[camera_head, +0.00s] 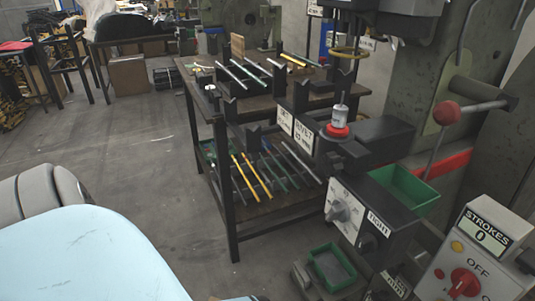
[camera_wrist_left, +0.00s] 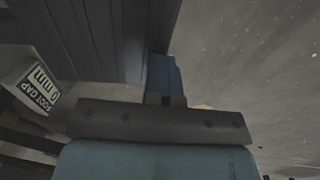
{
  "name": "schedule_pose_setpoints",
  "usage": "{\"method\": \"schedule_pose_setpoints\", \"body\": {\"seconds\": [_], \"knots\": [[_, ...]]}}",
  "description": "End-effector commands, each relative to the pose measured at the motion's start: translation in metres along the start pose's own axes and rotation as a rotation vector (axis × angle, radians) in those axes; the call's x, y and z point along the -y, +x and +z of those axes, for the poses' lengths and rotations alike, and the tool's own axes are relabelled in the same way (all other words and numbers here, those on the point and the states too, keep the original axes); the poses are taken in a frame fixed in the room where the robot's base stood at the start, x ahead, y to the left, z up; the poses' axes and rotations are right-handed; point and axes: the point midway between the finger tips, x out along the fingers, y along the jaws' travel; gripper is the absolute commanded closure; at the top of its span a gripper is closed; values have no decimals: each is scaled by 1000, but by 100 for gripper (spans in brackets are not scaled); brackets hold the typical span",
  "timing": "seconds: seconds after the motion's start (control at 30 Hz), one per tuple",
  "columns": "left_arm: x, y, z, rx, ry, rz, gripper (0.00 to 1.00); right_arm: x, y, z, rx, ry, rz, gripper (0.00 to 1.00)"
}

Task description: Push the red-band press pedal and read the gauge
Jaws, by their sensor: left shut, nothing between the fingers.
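The press at the right has a red band (camera_head: 442,170) across its grey column. A red ring (camera_head: 338,131) sits under a pale cylinder on its black head. A white box reads STROKES 0 (camera_head: 485,238), above a red OFF knob (camera_head: 465,283). I cannot make out a pedal for certain in the head view. In the left wrist view a label reads FOOT GAP with a figure in mm, partly blurred (camera_wrist_left: 38,88). My left gripper (camera_wrist_left: 164,68) is shut and empty, beside a dark ribbed surface. My right gripper is in neither view.
A workbench (camera_head: 262,102) with rods on top and a lower shelf stands behind the press. A green bin (camera_head: 403,188) hangs on the press, and a green tray (camera_head: 332,266) sits low in front. Grey floor (camera_head: 130,165) is open at left.

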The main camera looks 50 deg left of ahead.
Motion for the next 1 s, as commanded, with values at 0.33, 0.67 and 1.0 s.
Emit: {"method": "schedule_pose_setpoints", "body": {"seconds": [0.33, 0.67, 1.0], "knots": [[4, -60, -10, -9, 2, -2, 100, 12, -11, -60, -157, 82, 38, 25], [6, -119, -10, -8, 3, 2, 100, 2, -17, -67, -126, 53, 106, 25], [7, -144, -10, -8, 2, 2, 100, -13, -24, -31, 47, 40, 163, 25]]}}
